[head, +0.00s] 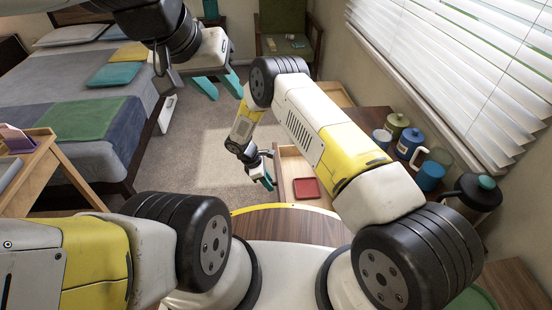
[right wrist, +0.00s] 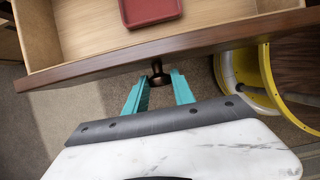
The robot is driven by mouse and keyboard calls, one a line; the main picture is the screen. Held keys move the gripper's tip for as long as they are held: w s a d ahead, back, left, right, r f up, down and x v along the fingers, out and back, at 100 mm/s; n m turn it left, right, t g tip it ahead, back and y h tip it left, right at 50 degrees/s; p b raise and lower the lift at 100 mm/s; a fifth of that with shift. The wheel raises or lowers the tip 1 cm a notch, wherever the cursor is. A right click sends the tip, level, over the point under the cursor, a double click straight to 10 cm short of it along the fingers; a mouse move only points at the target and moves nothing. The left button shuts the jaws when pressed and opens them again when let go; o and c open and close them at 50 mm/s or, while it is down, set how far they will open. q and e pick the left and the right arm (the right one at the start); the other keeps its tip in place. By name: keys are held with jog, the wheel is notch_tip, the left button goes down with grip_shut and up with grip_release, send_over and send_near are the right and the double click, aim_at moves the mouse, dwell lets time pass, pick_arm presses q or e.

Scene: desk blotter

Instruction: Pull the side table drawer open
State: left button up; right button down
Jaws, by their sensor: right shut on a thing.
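The side table (head: 362,122) stands right of centre in the head view. Its drawer (head: 290,162) is out, with its pale wooden inside showing. In the right wrist view the drawer's dark front (right wrist: 90,70) crosses the picture and carries a small dark round knob (right wrist: 157,79). My right gripper (head: 267,170) is at the drawer front. Its teal fingers (right wrist: 160,84) are on either side of the knob, shut on it. My left gripper (head: 220,84) is raised at the upper left of the head view, its teal fingers apart and empty, away from the drawer.
A red tray (head: 306,188) lies in the drawer. Several canisters and mugs, including a blue one (head: 410,144), stand on the table top beside the window blinds. A bed (head: 85,100) is at the left and a green chair (head: 284,28) at the back. Carpet (head: 200,150) lies clear left of the drawer.

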jog(key=c, duration=1.1)
grip_release()
jog(key=v, duration=0.7)
jog(key=shift+a+r, duration=0.15)
jog(key=shift+r, duration=0.25)
